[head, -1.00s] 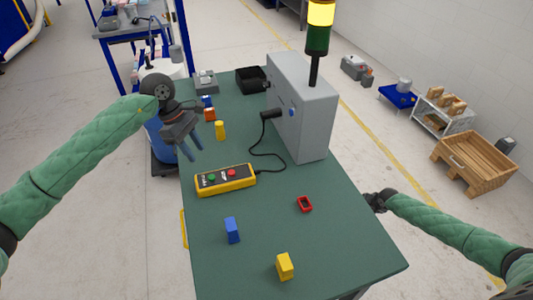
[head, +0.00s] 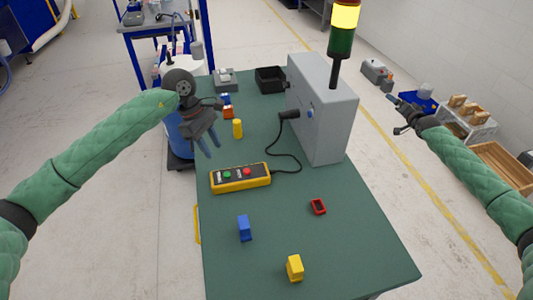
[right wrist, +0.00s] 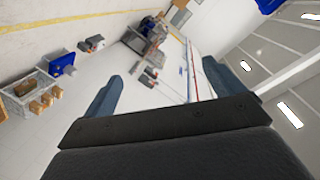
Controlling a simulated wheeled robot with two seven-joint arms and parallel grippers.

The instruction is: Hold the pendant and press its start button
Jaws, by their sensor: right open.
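The yellow pendant (head: 241,178) lies on the green table (head: 330,245), its dark face up with a green button (head: 227,174) at left and a red button (head: 248,171) at right. A black cable runs from it to the grey box (head: 322,108). My left gripper (head: 212,146) hangs above the table's left edge, behind the pendant and apart from it, its blue fingers spread and empty. My right gripper (head: 398,113) is raised to the right of the table, clear of it. In the right wrist view its blue fingers (right wrist: 160,90) stand wide apart with nothing between them.
A blue block (head: 244,228), a yellow block (head: 295,268) and a red ring-like part (head: 318,207) lie on the near table. A yellow cylinder (head: 237,128), small blocks and a black bin (head: 270,79) stand farther back. A signal tower (head: 343,35) rises from the box.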

